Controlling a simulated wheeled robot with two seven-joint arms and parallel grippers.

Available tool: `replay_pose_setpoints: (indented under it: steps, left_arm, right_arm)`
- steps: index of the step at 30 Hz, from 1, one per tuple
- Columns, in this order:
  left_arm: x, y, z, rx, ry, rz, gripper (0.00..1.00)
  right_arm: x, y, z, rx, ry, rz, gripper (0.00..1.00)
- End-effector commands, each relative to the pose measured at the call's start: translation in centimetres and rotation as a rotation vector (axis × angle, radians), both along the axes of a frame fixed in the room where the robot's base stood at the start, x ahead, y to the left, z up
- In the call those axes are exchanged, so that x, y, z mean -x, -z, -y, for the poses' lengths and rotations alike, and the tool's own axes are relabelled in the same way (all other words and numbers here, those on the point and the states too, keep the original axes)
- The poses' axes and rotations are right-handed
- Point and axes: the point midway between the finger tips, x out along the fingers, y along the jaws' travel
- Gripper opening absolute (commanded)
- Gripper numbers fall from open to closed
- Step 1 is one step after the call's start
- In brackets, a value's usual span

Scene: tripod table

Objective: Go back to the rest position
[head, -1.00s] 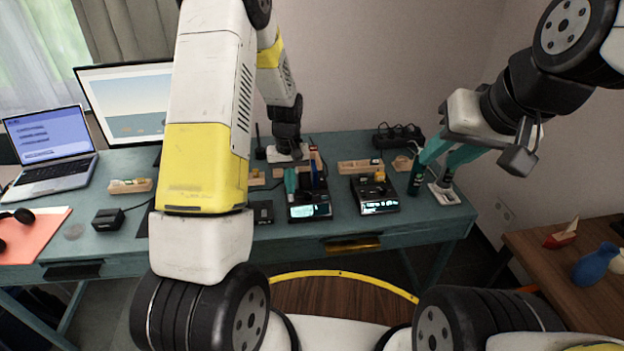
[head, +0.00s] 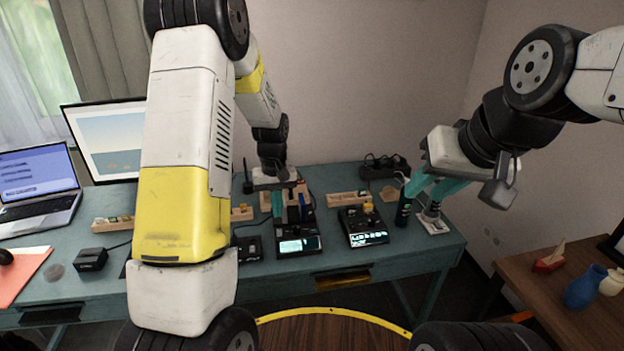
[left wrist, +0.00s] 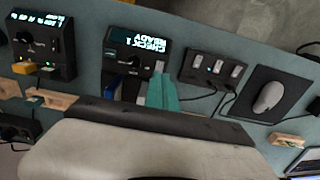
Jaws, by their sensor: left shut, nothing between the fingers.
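My left gripper (head: 278,211) is over the back of the table (head: 203,291), just behind a black console with a lit screen (head: 299,246). Its teal fingers are together with nothing between them. In the left wrist view the teal fingers (left wrist: 162,92) point at the same console (left wrist: 137,45), whose screen reads "CHECK 1 READY". I cannot tell if they touch it. My right gripper (head: 424,203) is at the right end of the table with its teal fingers spread apart. A dark cylinder (head: 403,209) stands by its left finger and a white pad (head: 432,226) lies below its right finger.
A second black console (head: 363,227) stands right of the first. Wooden holders (head: 347,199), a power strip (head: 384,165), a laptop (head: 37,190) and a monitor (head: 105,140) are also there. A brown side table (head: 535,285) with a blue vase (head: 585,287) stands at right.

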Motion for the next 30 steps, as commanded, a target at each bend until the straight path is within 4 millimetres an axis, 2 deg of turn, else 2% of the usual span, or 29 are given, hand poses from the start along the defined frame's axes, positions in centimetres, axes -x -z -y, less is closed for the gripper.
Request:
replay_pose_setpoints:
  steps: [2, 4, 8, 12, 18, 24, 30]
  left_arm:
    - [0.1, -0.7, 0.0, 0.005, 0.002, 0.010, 0.00]
    - [0.5, -2.3, 0.1, 0.015, 0.008, 0.029, 0.00]
    - [2.2, -7.3, 0.3, 0.046, 0.036, 0.093, 0.00]
    - [5.4, -13.3, 0.7, 0.083, 0.082, 0.182, 0.00]
    - [11.3, -19.9, 1.2, 0.114, 0.160, 0.312, 0.00]
    - [17.8, -23.9, 1.6, 0.122, 0.242, 0.441, 0.00]
    - [22.6, -25.4, 2.0, 0.112, 0.303, 0.537, 0.00]
  right_arm:
    - [0.0, 0.0, 0.0, 0.000, 0.000, 0.000, 0.33]
    - [0.0, 0.0, 0.0, 0.000, 0.000, 0.000, 0.33]
    - [0.0, 0.0, 0.0, 0.000, 0.000, 0.000, 0.33]
    - [0.0, 0.0, 0.0, 0.000, 0.000, 0.000, 0.33]
    - [0.0, 0.0, 0.0, 0.000, 0.000, 0.000, 0.33]
    - [0.0, 0.0, 0.0, 0.000, 0.000, 0.000, 0.33]
    - [0.0, 0.0, 0.0, 0.000, 0.000, 0.000, 0.33]
